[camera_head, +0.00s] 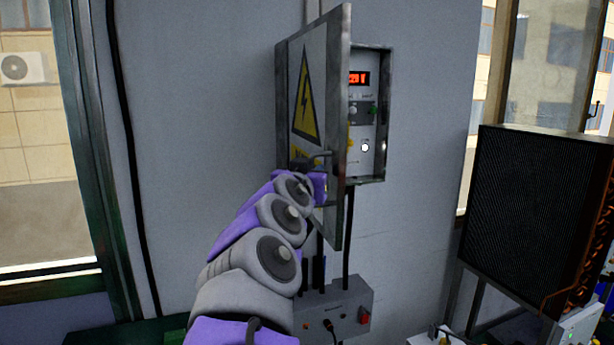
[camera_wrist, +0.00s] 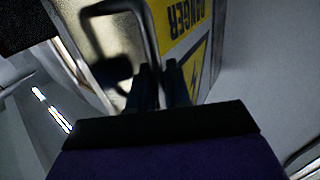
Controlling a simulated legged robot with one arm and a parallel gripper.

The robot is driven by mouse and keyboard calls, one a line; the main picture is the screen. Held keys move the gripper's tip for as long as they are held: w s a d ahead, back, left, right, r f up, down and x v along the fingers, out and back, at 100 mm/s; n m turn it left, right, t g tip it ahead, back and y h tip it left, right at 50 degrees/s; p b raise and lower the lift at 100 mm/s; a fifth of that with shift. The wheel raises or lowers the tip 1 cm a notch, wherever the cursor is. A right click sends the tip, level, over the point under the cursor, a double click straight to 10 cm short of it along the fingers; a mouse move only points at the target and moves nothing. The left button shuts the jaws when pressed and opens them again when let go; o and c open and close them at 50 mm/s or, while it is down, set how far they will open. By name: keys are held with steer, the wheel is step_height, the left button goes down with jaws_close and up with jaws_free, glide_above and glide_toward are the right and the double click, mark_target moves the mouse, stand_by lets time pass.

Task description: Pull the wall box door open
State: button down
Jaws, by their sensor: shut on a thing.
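The wall box (camera_head: 370,120) is mounted on the grey wall. Its door (camera_head: 318,80) stands partly open, swung out to the left, with a yellow warning sign (camera_head: 305,105) on its outer face. Behind the door, a panel with a red display and buttons is partly visible. My gripper (camera_head: 318,170) is at the door's handle, low on the door. In the wrist view, the fingers (camera_wrist: 162,88) are shut on the metal handle (camera_wrist: 150,35), beside the DANGER sign (camera_wrist: 188,25). My arm hides the lower part of the door's hinge side in the head view.
A smaller grey control box (camera_head: 335,310) with cables sits on the wall below. A large black finned radiator (camera_head: 530,200) stands at the right. Windows flank the wall on both sides. Free wall lies left of the door.

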steer(key=shift+a+r, duration=0.15)
steer(key=shift+s+a, duration=0.1)
steer(key=shift+a, duration=0.4)
steer(key=c, duration=1.3)
jaws_free()
steer(key=shift+a, duration=0.1)
